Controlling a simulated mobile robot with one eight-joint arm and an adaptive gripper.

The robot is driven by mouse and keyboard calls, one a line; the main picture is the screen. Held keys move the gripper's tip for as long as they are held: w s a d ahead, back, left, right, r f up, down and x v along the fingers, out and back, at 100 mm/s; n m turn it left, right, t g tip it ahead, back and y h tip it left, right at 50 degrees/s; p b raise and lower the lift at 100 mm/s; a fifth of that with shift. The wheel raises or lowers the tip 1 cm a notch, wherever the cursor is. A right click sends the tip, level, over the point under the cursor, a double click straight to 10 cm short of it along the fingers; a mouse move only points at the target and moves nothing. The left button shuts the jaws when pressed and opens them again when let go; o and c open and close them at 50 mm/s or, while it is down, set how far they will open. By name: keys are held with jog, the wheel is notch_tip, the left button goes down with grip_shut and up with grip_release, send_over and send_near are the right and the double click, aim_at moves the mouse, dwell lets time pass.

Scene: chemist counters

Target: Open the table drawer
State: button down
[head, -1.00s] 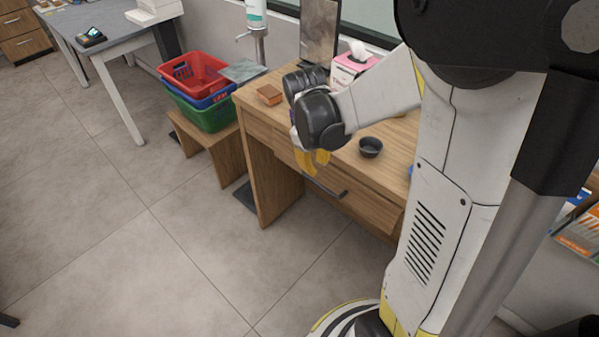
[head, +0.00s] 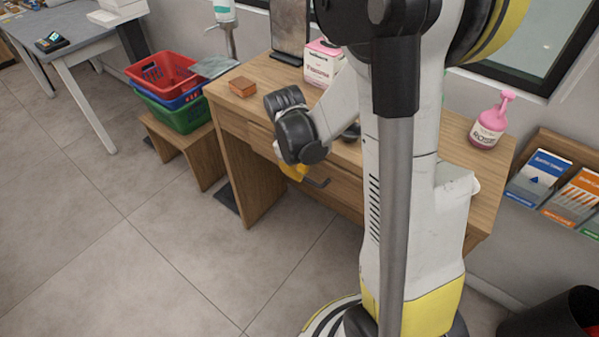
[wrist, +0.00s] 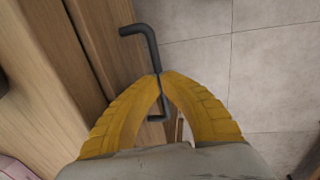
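The wooden table (head: 237,190) has a drawer front (head: 345,190) with a dark bar handle (head: 318,183). My gripper (head: 297,172) is at this handle in the head view, its yellow fingers mostly hidden by the black wrist. In the wrist view, the yellow fingers of my gripper (wrist: 159,76) converge with their tips on the middle of the handle (wrist: 152,45). Both bent ends of the handle show beyond and between the fingers. The wooden drawer front (wrist: 108,35) lies left of the handle. I cannot tell whether the drawer stands slightly out.
Stacked baskets (head: 165,72) sit on a low bench (head: 180,138) at left. The floor (head: 150,240) in front of the table is clear.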

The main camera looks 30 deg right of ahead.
jog(key=shift+a, duration=0.1)
jog(key=s+a, duration=0.3)
jog(key=a, duration=0.6)
jog(key=s+a, duration=0.3)
jog(key=a, duration=0.6)
jog(key=shift+s, duration=0.35)
jog(key=shift+a, duration=0.1)
jog(key=c, duration=1.8)
grip_release()
jog(key=r, duration=0.4)
jog(key=a+r, duration=0.1)
jog(key=r, duration=0.3)
jog(key=a+r, duration=0.1)
jog(key=r, duration=0.2)
jog(key=shift+s+r, duration=0.35)
jog(key=shift+r, duration=0.05)
